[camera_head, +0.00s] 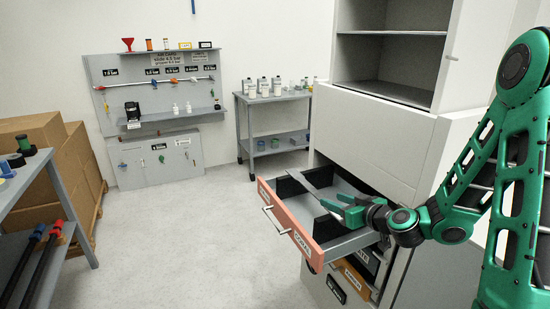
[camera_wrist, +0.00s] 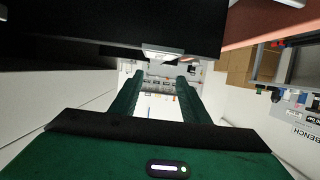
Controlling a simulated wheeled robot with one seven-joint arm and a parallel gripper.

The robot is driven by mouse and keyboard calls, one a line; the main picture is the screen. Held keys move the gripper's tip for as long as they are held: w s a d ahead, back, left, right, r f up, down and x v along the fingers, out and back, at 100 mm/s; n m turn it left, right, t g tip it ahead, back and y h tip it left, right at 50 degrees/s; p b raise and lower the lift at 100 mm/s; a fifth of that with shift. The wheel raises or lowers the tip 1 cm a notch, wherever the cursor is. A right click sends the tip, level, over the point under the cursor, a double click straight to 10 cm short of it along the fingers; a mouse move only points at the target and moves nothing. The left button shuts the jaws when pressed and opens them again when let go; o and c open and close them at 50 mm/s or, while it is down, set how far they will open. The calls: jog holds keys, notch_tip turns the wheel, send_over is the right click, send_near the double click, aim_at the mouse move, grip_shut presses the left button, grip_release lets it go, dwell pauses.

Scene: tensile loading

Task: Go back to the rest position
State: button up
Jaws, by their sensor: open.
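My gripper (camera_head: 338,207) is at the open orange-fronted drawer (camera_head: 291,220) of the white cabinet, over the drawer's right part. In the wrist view my gripper (camera_wrist: 160,82) shows two green fingers spread apart with nothing between them. A dark surface with a small light piece fills the top of that view, close to the fingers. My green arm comes in from the right in the head view. Whether the fingers touch the drawer cannot be told.
The white cabinet (camera_head: 390,130) stands beside my arm, with lower drawers (camera_head: 352,279) partly out. A grey cart (camera_head: 243,127) with bottles and a grey wall panel (camera_head: 103,80) stand at the back. Boxes (camera_head: 40,130) and a bench (camera_head: 22,176) are at left. The middle floor is clear.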

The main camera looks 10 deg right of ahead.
jog(key=s+a+r+n+g, duration=0.1)
jog(key=s+a+g, duration=0.15)
jog(key=s, duration=0.25)
jog(key=s+a+n+g, duration=0.1)
jog(key=s+a+g, duration=0.1)
jog(key=s+g, duration=0.25)
jog(key=s+d+r+m+g+h, duration=0.1)
jog(key=s+d+r+m+h, duration=0.15)
jog(key=s, duration=0.35)
jog(key=s+d+r+m+g+h, duration=0.1)
jog(key=s+d+r+m+h, duration=0.2)
jog(key=s, duration=0.4)
jog(key=s+d+m+g, duration=0.2)
jog(key=s+d+m, duration=0.1)
jog(key=s+d, duration=0.3)
jog(key=s+d+f+m+g+y, duration=0.1)
jog(key=s+d+m+g, duration=0.1)
jog(key=s+d, duration=0.4)
jog(key=s+m, duration=0.1)
jog(key=s, duration=0.3)
jog(key=shift+s+f+m+g, duration=0.15)
jog(key=shift+s+m+g, duration=0.1)
jog(key=shift+m+g, duration=0.15)
